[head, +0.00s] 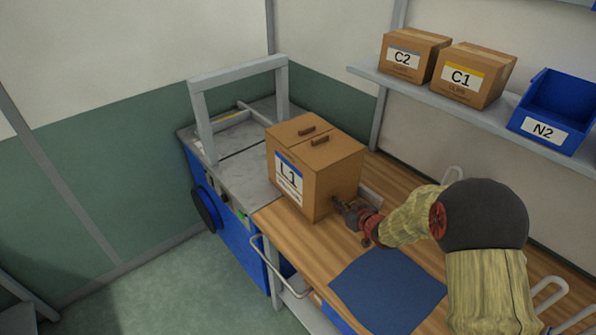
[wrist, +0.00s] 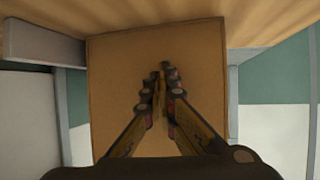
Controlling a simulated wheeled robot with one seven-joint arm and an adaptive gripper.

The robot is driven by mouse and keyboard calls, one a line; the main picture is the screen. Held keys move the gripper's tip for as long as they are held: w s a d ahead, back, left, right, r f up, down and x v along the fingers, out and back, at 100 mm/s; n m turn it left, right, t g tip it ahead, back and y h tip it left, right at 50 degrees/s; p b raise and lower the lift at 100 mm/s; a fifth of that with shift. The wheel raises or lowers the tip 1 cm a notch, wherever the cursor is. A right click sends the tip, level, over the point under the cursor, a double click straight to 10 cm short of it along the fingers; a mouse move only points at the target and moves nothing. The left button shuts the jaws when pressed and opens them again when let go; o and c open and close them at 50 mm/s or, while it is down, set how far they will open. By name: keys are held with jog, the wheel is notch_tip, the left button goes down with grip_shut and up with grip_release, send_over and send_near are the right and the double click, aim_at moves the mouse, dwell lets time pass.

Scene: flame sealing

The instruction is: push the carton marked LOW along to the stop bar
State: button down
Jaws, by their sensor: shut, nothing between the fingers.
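A brown carton (head: 315,170) with two small brown handles on top stands upright at the left end of the wooden bench, beside a grey machine bed. Its label, with a blue band, reads L1; I cannot read LOW on it. My gripper (head: 347,210) is shut and empty, low at the carton's right side. In the wrist view the carton's plain face (wrist: 115,75) lies ahead of the fingertips (wrist: 163,77); whether they touch it I cannot tell. A thin grey bar (head: 256,112) lies under the grey frame, beyond the carton; I cannot tell if it is the stop bar.
The grey frame (head: 203,120) arches over the machine bed (head: 245,172). A dark blue mat (head: 388,290) lies on the bench (head: 302,238) near my arm. Cartons C2 (head: 411,57) and C1 (head: 470,77) and blue bin N2 (head: 553,108) stand on the wall shelf.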

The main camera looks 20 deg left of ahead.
jog(key=shift+w+a, duration=1.4)
jog(key=shift+a, duration=0.55)
jog(key=shift+w+a, duration=1.4)
jog(key=shift+a, duration=0.55)
jog(key=shift+w+a, duration=1.4)
jog(key=shift+a, duration=0.55)
jog(key=shift+s+d+p, duration=0.15)
jog(key=shift+s+d, duration=0.4)
jog(key=shift+d, duration=0.3)
jog(key=shift+s+d+p, duration=0.15)
jog(key=shift+s+d, duration=0.45)
jog(key=shift+d, duration=0.3)
jog(key=shift+s+d+p, duration=0.15)
jog(key=shift+s+d, duration=0.4)
jog(key=shift+d, duration=0.3)
